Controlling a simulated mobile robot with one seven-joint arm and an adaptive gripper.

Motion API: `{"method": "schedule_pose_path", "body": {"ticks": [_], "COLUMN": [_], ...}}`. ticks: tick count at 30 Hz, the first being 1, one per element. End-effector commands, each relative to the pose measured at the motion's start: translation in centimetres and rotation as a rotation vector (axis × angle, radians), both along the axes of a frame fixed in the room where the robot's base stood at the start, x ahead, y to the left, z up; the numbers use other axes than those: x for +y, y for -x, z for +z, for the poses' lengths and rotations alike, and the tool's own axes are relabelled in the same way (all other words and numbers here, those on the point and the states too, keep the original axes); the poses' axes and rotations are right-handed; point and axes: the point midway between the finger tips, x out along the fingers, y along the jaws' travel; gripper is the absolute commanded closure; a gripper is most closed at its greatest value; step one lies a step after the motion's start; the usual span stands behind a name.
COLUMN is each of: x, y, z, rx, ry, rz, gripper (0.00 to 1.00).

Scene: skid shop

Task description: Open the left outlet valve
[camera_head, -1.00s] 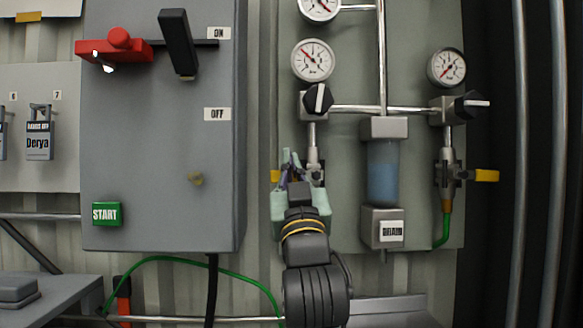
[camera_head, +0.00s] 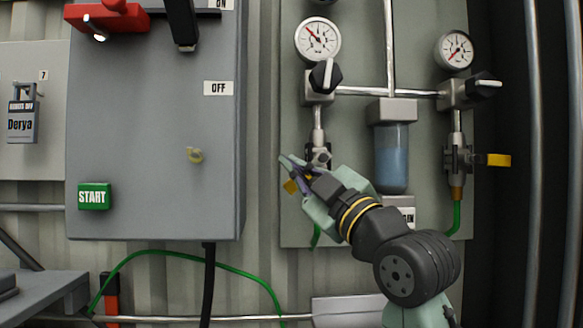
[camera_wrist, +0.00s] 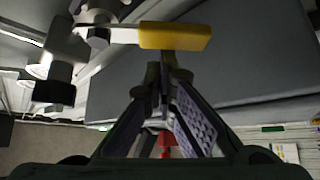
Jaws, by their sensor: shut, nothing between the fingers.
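The left outlet valve (camera_head: 318,156) is on the panel below the left regulator. Its yellow handle (camera_head: 290,186) points down and to the left in the head view, partly hidden by my gripper. My gripper (camera_head: 284,160) comes from the lower right, its fingers over the handle and pointing up-left. In the wrist view the yellow handle (camera_wrist: 175,36) lies crosswise just past the shut fingertips (camera_wrist: 166,72), with nothing between them. The handle is very close to the fingertips; I cannot tell whether they touch.
The right outlet valve (camera_head: 458,160) has its yellow handle (camera_head: 498,160) pointing right. A blue-bowled filter (camera_head: 392,158) stands between the valves, partly behind my arm. A grey electrical box (camera_head: 150,130) with a green START button (camera_head: 94,197) is at the left.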

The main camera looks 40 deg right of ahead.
Motion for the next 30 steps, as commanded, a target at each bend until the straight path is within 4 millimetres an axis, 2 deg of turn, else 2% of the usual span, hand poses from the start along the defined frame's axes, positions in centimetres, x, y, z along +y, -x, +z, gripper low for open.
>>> {"method": "schedule_pose_path", "body": {"ticks": [9, 18, 30], "x": [-0.8, -1.5, -2.3], "y": [0.3, 0.7, 1.2], "z": [-1.4, -2.5, -3.0], "rx": [0.156, 0.149, 0.149], "ry": [0.249, 0.239, 0.237], "rz": [-0.003, -0.003, -0.005], "gripper": [1.0, 1.0, 1.0]}}
